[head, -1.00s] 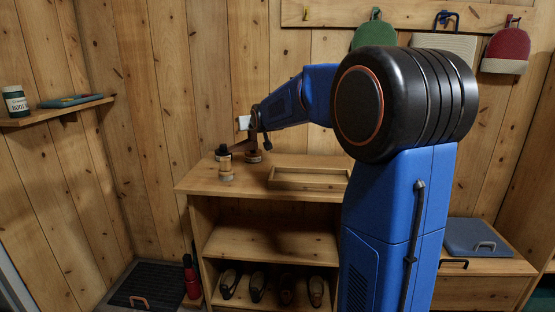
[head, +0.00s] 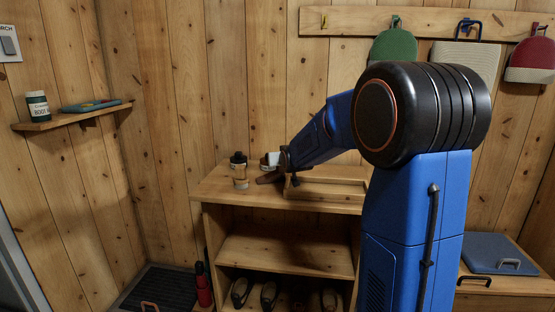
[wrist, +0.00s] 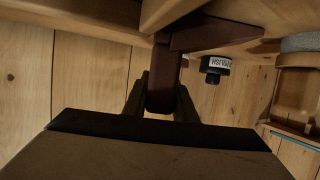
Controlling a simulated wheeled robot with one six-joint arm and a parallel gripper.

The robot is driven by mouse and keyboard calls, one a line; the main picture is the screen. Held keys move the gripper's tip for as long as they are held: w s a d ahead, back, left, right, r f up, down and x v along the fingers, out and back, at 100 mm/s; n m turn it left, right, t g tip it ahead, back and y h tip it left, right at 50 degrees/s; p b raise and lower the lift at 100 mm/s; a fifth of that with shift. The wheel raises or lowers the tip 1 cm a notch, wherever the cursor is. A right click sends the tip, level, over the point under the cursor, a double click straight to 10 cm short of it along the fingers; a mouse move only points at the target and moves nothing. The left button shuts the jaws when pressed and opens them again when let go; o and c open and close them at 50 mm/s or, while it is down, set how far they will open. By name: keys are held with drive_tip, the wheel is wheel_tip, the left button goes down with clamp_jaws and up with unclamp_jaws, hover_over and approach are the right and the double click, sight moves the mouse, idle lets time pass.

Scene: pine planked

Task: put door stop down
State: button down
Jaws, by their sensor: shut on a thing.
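My gripper (wrist: 160,105) is shut on the dark brown door stop (wrist: 163,80), seen close up in the wrist view. Its wedge-like part (wrist: 215,34) reaches across the upper middle, beyond the fingers. In the head view the door stop (head: 268,178) shows as a small brown shape at my gripper (head: 283,168), low over the wooden shelf unit's top (head: 215,188), left of the shallow wooden tray (head: 325,195). I cannot tell whether it touches the top.
A dark-capped polish bottle (head: 240,175) stands just left of the door stop; it also shows in the wrist view (wrist: 215,65). Another round item behind it is partly hidden. Shoes (head: 269,294) sit on the lower shelf. A wall shelf (head: 75,117) is at left.

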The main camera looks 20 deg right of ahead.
drive_tip(key=c, duration=1.5)
unclamp_jaws()
drive_tip(key=shift+f, duration=0.1)
drive_tip(key=shift+o, duration=0.2)
drive_tip(key=shift+s+r, duration=0.15)
drive_tip(key=shift+r, duration=0.05)
drive_tip(key=v, duration=1.1)
drive_tip(key=shift+s, duration=0.3)
